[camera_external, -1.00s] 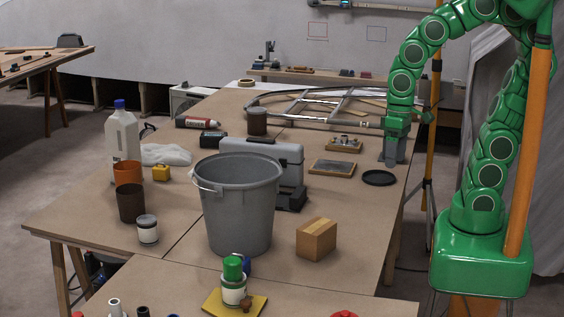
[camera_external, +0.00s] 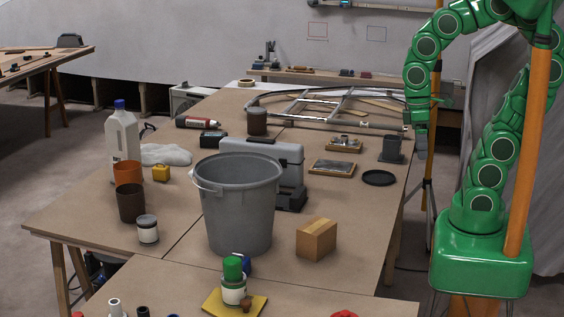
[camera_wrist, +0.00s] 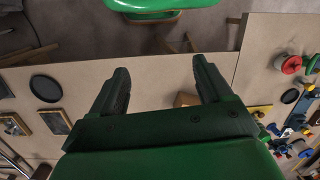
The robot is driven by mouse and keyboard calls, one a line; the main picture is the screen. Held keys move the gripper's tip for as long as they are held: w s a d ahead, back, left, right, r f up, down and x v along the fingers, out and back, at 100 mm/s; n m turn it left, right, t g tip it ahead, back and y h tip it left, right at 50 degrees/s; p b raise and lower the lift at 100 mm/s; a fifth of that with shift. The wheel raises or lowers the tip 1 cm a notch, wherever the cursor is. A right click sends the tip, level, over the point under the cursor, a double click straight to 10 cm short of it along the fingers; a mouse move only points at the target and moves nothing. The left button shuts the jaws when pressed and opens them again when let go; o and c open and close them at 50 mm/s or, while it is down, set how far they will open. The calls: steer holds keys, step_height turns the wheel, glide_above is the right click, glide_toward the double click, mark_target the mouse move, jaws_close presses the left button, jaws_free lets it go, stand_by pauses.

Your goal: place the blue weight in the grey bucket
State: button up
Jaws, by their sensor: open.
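The grey bucket (camera_external: 238,215) stands upright on the near middle of the table in the external view. A small blue object (camera_external: 246,264), possibly the blue weight, shows partly behind a green-topped jar in front of the bucket; most of it is hidden. Several small blue items (camera_wrist: 286,133) lie at the right of the wrist view, and I cannot tell which is the weight. My gripper (camera_external: 421,140) hangs off the table's right edge, well right of and beyond the bucket. In the wrist view my gripper (camera_wrist: 162,78) has its fingers apart with nothing between them.
A cardboard box (camera_external: 316,239) stands right of the bucket and a grey case (camera_external: 290,165) behind it. The green-topped jar (camera_external: 233,287) is on a yellow board. The table between box and disc is clear.

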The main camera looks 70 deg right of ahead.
steer(key=w+d+n+t+h, duration=0.15)
steer(key=w+n, duration=0.25)
steer(key=w, duration=0.4)
steer(key=n+t+y, duration=0.1)
steer(key=n+t, duration=0.4)
steer(key=n, duration=2.5)
glide_above(242, 256)
steer(key=s, duration=0.2)
step_height(242, 256, down, 20)
steer(key=r, duration=0.1)
steer(key=shift+w+d+f, duration=0.15)
steer(key=shift+f, duration=0.3)
steer(key=shift+w+d+f, duration=0.1)
steer(key=shift+w+f, duration=0.05)
steer(key=shift+f, duration=0.3)
steer(key=shift+x, duration=3.8)
steer(key=shift+s+a, duration=0.15)
